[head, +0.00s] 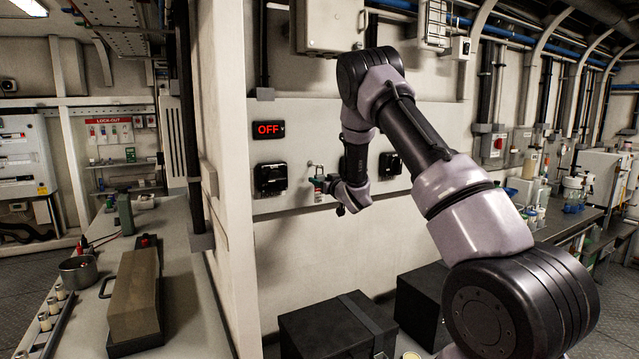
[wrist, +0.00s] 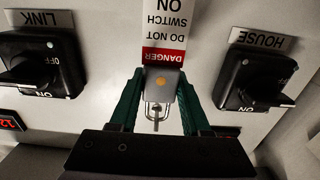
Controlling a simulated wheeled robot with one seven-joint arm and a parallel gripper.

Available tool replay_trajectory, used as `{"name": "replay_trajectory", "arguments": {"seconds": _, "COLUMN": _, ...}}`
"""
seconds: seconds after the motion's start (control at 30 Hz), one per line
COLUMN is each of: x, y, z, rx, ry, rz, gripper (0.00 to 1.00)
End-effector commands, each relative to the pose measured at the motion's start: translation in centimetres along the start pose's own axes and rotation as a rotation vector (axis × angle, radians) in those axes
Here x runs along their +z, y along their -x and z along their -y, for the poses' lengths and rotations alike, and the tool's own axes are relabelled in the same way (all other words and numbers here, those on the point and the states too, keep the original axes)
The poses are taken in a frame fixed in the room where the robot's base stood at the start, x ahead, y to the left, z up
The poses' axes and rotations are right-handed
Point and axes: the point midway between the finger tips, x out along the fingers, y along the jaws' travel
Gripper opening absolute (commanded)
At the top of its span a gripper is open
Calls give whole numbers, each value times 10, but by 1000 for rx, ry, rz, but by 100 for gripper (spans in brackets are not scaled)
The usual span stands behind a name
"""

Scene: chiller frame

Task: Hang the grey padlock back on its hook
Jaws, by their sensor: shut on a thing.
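In the wrist view the grey padlock (wrist: 167,92) has an orange dot on its body. Its metal shackle points down in the picture, toward a small metal fitting on the panel; I cannot tell whether the shackle is around it. A red and white danger tag (wrist: 164,54) reading "DO NOT SWITCH ON" shows at the padlock's other end. My gripper (wrist: 160,80) has its green fingers shut on the padlock's sides. In the head view my gripper (head: 321,184) is close to the wall panel, between two black switches; the padlock is too small there to make out.
The LINK switch (wrist: 40,62) and the HOUSE switch (wrist: 256,78) flank my gripper closely. A red OFF display (head: 268,130) is above the left switch in the head view. A lock-out board (head: 109,131) hangs far left. Black boxes (head: 335,328) stand below the panel.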

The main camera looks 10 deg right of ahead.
Motion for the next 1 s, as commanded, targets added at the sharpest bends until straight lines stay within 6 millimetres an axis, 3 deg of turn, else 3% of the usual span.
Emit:
{"name": "replay_trajectory", "arguments": {"seconds": 0.2, "x": -16, "y": 0, "z": -1, "rx": 2, "ry": 0, "rz": -4, "gripper": 0}}
{"name": "replay_trajectory", "arguments": {"seconds": 0.27, "x": -16, "y": 8, "z": -1, "rx": 2, "ry": -1, "rz": -1, "gripper": 0}}
{"name": "replay_trajectory", "arguments": {"seconds": 0.47, "x": -16, "y": 51, "z": -2, "rx": 5, "ry": -2, "rz": 0, "gripper": 0}}
{"name": "replay_trajectory", "arguments": {"seconds": 0.8, "x": -15, "y": 143, "z": -2, "rx": 4, "ry": -1, "rz": 0, "gripper": 0}}
{"name": "replay_trajectory", "arguments": {"seconds": 1.0, "x": -15, "y": 171, "z": -1, "rx": 2, "ry": 0, "rz": -1, "gripper": 0}}
